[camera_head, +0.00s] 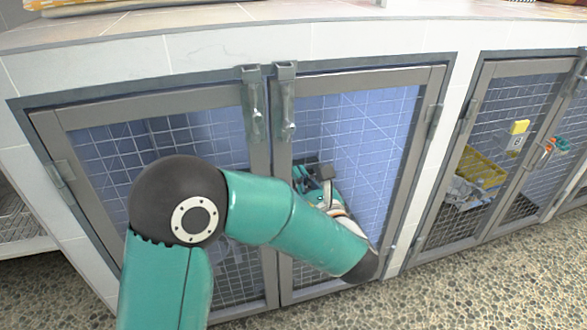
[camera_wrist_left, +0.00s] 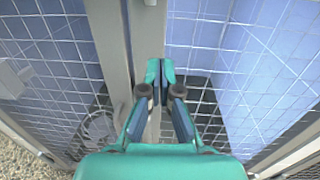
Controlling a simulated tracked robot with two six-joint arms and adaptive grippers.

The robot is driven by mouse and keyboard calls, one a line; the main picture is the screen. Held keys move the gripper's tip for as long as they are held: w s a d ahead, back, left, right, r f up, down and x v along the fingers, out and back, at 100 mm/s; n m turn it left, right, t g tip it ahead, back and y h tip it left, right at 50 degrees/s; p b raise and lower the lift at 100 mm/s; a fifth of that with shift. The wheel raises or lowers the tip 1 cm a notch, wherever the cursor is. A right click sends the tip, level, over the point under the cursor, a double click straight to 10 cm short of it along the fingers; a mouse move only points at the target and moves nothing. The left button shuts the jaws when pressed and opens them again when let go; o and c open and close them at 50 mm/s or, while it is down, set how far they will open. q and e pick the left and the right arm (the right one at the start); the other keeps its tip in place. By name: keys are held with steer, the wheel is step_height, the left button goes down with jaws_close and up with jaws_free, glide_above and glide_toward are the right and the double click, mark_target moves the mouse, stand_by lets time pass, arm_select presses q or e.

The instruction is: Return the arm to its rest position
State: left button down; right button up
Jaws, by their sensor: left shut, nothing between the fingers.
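My left arm (camera_head: 270,215) is green with dark joints and reaches in from the lower left, bent across the front of a mesh-doored kennel. My left gripper (camera_head: 318,172) is in front of the right-hand door of this kennel, close to the middle door frame. In the left wrist view the gripper (camera_wrist_left: 160,72) has its fingertips together with nothing between them, in front of the grey door frame (camera_wrist_left: 110,45). I cannot tell whether it touches the door. My right gripper is not in view.
The kennel's two doors look shut, with metal latches (camera_head: 287,105) at the top middle. A second kennel at the right holds a yellow basket (camera_head: 483,172) with grey cloth; a yellow tag (camera_head: 519,127) hangs on its door. A counter (camera_head: 300,30) runs above. Speckled floor (camera_head: 470,285) lies clear in front.

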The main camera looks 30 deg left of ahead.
arm_select(q)
steer(key=p+v, duration=0.2)
steer(key=v, duration=0.7)
steer(key=s+a+f+n+g+h, duration=0.1)
steer(key=s+a+f+g+h, duration=0.15)
steer(key=f, duration=0.45)
steer(key=s+a+f+g+h, duration=0.1)
steer(key=s+f+g, duration=0.25)
steer(key=f, duration=0.45)
steer(key=s+d+f+n+g+h, duration=0.3)
steer(key=s+f+n+g+h, duration=0.1)
steer(key=s+f, duration=0.4)
steer(key=s+d+f+n+g+h, duration=0.45)
steer(key=s+f, duration=0.25)
steer(key=f, duration=0.2)
steer(key=s+d+f+n+h, duration=0.2)
steer(key=d+f+n+h, duration=0.1)
steer(key=d+n+h, duration=0.3)
steer(key=w+f+n+t, duration=0.5)
steer(key=w+n, duration=0.1)
steer(key=n, duration=0.6)
step_height(320, 180, up, 34)
steer(key=p, duration=3.3)
steer(key=shift+s+a+h+p, duration=0.2)
steer(key=shift+a+h+p, duration=0.1)
steer(key=shift+a+p, duration=0.05)
steer(key=shift+f+g, duration=0.15)
steer(key=shift+g, duration=0.1)
